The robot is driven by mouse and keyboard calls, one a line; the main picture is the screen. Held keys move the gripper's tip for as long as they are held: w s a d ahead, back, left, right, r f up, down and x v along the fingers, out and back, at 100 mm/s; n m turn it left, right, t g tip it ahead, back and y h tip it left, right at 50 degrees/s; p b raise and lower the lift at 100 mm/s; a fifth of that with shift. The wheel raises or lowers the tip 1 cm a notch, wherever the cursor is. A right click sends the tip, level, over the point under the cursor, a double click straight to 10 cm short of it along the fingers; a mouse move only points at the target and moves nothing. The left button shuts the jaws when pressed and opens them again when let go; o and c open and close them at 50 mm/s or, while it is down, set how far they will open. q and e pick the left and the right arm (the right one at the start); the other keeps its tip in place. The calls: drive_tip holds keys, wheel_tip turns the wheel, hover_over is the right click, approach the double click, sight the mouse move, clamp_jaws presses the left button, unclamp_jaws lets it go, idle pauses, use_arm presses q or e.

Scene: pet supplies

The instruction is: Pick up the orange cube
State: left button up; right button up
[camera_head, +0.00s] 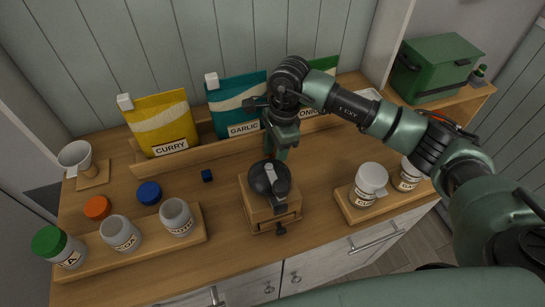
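No orange cube shows clearly in the head view. The orange thing that shows is a flat round lid (97,207), lying on the counter at the left. A small dark blue cube (207,175) lies near the middle of the counter. My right gripper (279,152) comes in from the right and points down, just behind and above the dark-topped wooden grinder (268,202). Its fingertips are too small and dark to tell open from shut, and nothing is visibly held. My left gripper is not in view.
A blue lid (149,192) lies beside the orange one. Jars stand on the left wooden tray (160,252) and the right tray (352,211). Yellow curry (162,120) and teal garlic (238,102) bags stand at the back. A green box (436,65) sits back right.

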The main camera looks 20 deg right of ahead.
clamp_jaws()
